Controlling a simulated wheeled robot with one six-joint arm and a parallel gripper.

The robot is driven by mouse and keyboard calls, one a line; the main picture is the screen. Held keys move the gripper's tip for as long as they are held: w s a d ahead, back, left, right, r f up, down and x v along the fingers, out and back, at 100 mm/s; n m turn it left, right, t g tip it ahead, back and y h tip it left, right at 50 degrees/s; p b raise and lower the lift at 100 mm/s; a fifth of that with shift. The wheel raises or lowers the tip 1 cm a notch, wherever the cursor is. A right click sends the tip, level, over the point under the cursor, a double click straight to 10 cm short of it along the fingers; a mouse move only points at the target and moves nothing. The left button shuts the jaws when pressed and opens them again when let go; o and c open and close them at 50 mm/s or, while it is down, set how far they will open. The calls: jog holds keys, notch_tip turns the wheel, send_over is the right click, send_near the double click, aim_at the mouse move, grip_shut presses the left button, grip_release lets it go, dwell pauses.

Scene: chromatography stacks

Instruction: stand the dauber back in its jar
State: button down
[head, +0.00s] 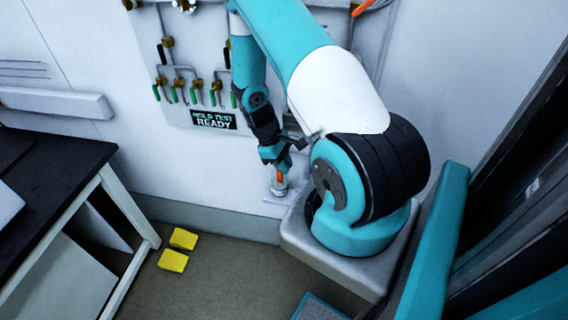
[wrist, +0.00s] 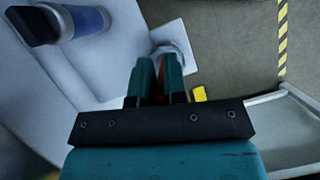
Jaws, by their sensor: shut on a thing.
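My gripper (head: 278,162) points down in front of the wall and is shut on the orange dauber (head: 279,177). In the wrist view my gripper (wrist: 160,66) shows its two teal fingers close together, with a sliver of the orange dauber (wrist: 158,66) between them. The small grey jar (head: 279,189) stands on a pale wall shelf (head: 269,198), directly below the dauber. The dauber's lower end meets the jar in the picture; I cannot tell whether it is inside the mouth or just above it. In the wrist view the fingers hide most of the jar.
Pipes with green-handled valves (head: 195,95) and a "HOLD TEST READY" sign (head: 214,120) are on the wall behind my arm. Two yellow blocks (head: 173,261) lie on the floor. A dark-topped bench (head: 60,185) stands at left. A blue-banded cylinder (wrist: 82,22) shows in the wrist view.

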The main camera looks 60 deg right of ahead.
jog(key=shift+f+b, duration=0.3)
jog(key=shift+f, duration=0.15)
jog(key=c, duration=0.7)
grip_release()
jog(key=shift+r, duration=0.15)
notch_tip(320, 180, up, 7)
jog(key=p, duration=0.5)
dwell(0.3)
